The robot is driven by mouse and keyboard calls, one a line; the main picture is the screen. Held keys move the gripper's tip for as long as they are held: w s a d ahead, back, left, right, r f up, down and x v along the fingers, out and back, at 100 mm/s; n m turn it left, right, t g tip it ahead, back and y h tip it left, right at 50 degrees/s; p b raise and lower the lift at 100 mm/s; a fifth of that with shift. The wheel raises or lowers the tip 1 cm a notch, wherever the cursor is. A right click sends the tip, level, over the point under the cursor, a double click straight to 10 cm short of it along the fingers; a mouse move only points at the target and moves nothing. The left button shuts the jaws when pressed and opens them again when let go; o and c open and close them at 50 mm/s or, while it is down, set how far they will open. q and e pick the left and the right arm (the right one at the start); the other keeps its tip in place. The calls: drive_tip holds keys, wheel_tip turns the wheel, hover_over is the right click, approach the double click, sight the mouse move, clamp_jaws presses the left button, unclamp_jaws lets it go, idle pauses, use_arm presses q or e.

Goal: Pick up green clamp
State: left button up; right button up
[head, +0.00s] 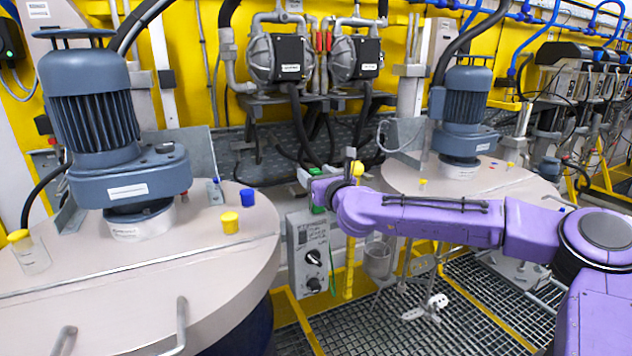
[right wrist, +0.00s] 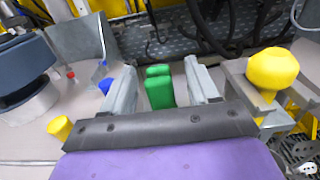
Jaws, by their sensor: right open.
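The green clamp (right wrist: 159,87) shows in the right wrist view as two upright green handles side by side. It stands between the two grey fingers of my right gripper (right wrist: 161,80), with a visible gap to each finger. In the head view small green parts of the clamp (head: 318,209) show at the top of the grey control box, partly hidden by my right gripper (head: 308,181). My right gripper is open. My left gripper is not in view.
A control box (head: 312,250) with knobs hangs below the gripper. A yellow knob (right wrist: 272,70) is close right of the fingers in the wrist view. A drum lid (head: 200,255) with a yellow cup (head: 230,222) and blue cup (head: 246,197) lies left. Another motor drum (head: 463,115) stands right.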

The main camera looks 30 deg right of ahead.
drive_tip(key=shift+w+r, duration=0.1)
drive_tip(key=shift+w, duration=0.95)
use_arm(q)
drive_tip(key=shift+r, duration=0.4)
use_arm(e)
drive_tip(key=c, duration=1)
drive_tip(key=shift+c, duration=0.2)
drive_tip(key=shift+r, duration=0.2)
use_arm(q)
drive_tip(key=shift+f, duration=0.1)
use_arm(e)
drive_tip(key=s+r, duration=1.4)
drive_tip(key=r, duration=0.3)
drive_tip(key=shift+d+r, duration=0.2)
drive_tip(key=shift+d, duration=0.05)
